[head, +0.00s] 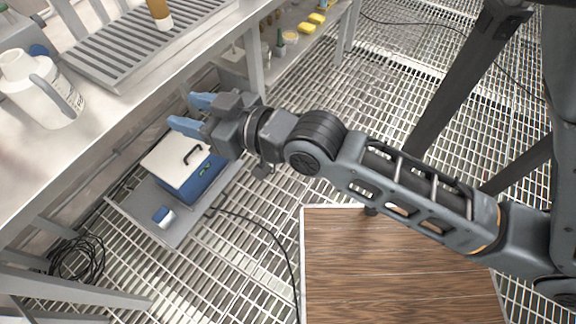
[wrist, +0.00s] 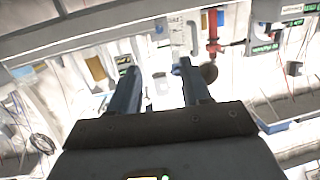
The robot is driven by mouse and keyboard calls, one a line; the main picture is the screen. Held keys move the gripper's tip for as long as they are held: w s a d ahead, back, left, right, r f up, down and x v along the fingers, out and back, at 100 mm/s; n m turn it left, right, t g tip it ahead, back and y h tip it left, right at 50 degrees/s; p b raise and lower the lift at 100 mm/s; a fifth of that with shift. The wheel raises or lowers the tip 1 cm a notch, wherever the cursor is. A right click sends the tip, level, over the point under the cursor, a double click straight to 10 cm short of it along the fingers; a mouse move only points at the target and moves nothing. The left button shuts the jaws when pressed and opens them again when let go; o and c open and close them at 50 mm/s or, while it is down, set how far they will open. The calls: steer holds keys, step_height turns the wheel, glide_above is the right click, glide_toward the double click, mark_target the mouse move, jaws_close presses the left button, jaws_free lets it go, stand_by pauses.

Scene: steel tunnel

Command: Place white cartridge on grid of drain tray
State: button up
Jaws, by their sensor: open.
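The drain tray (head: 140,42) with its grey slatted grid lies on the bench at the upper left of the head view. An amber cylinder with a white lower end (head: 160,14) stands on its far part, cut by the picture edge. I cannot tell for sure which thing is the white cartridge. A small white and blue piece (head: 164,217) sits on the low platform. My gripper (head: 192,113) is open and empty, in front of the bench edge, right of the white jug. Its two blue fingers also show apart in the wrist view (wrist: 157,70).
A white jug (head: 42,92) stands on the bench left of the tray. A blue box with a white lid (head: 182,163) sits on a low platform (head: 140,208) below my gripper. Yellow pieces (head: 312,24) lie on the far shelf. Cables cross the grating floor.

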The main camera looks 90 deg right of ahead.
steer(key=s+a+f+n+y, duration=0.2)
steer(key=s+a+n+y, duration=0.3)
steer(key=s+a, duration=0.8)
steer(key=shift+s+a+y, duration=0.35)
steer(key=shift+s+y, duration=0.45)
steer(key=shift+s, duration=0.25)
steer(key=shift+d, duration=0.1)
